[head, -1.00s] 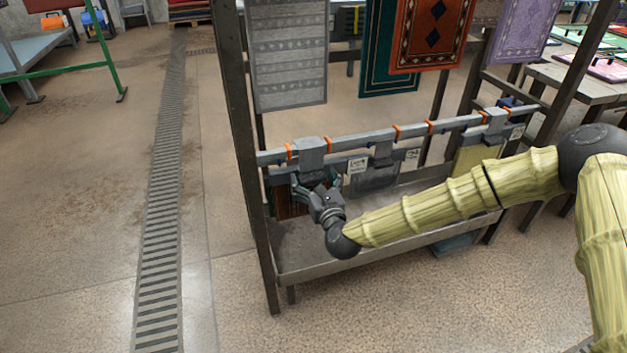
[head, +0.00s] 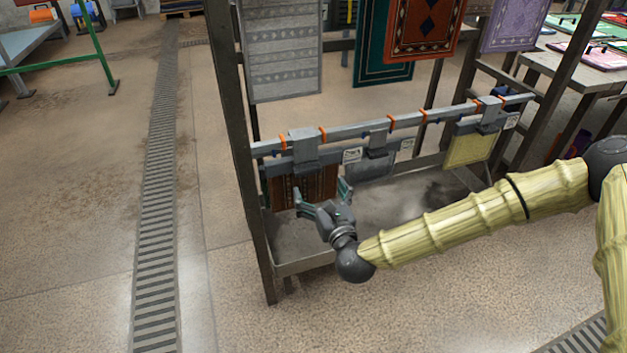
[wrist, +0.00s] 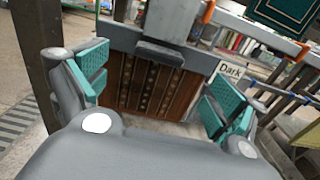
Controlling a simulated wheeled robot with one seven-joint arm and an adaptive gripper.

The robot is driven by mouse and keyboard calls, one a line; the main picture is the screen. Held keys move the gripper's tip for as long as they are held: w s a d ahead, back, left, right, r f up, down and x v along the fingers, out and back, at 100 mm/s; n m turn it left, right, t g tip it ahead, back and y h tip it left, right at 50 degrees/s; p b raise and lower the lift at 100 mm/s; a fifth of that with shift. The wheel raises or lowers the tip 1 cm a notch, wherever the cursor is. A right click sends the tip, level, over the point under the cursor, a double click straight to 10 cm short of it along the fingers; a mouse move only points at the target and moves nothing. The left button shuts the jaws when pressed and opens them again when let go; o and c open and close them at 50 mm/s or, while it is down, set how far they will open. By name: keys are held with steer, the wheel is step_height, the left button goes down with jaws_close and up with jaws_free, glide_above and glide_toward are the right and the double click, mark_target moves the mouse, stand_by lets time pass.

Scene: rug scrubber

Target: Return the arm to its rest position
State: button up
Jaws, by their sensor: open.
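My gripper (head: 322,200) is open and empty, in front of the lower rail of the rack in the head view. Its teal finger pads show at both sides in the wrist view (wrist: 155,95). A brown patterned rug sample (head: 304,187) hangs from a grey clamp (head: 304,147) on the rail, just beyond the fingers. The same rug (wrist: 140,88) shows between the fingers in the wrist view, apart from them. My arm reaches in from the right in the head view.
The rail (head: 350,133) carries a grey sample (head: 372,166) and a yellow-green one (head: 468,150). A "Dark" label (wrist: 232,71) sits right of the brown rug. A metal tray (head: 300,265) lies below. A dark post (head: 236,150) stands left. Open floor (head: 215,300) lies in front.

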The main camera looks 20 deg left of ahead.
steer(key=s+d+f+n+g+h, duration=0.1)
steer(key=s+d+f+n+g, duration=0.4)
steer(key=s+f, duration=0.4)
steer(key=s+d+f+n+g+h, duration=0.1)
steer(key=s+d+f+n+g, duration=0.15)
steer(key=s+f+n, duration=0.65)
steer(key=s+d+f+n+g+h, duration=0.3)
steer(key=s+d+f+n, duration=0.3)
steer(key=d, duration=0.4)
steer(key=s+d+f+n+g+h, duration=0.2)
steer(key=s+d+f+n+g, duration=0.15)
steer(key=s+d+f, duration=0.55)
steer(key=s+d+r+n+g+h+p, duration=0.1)
steer(key=s+d+r+n+h, duration=0.15)
steer(key=d, duration=0.35)
steer(key=s+d+r+n+h, duration=0.1)
steer(key=s+d+n, duration=0.15)
steer(key=d, duration=0.35)
step_height(320, 180, up, 24)
steer(key=p, duration=2.4)
steer(key=shift+w+a+p, duration=0.2)
steer(key=shift+a+p, duration=0.05)
steer(key=shift+p, duration=0.1)
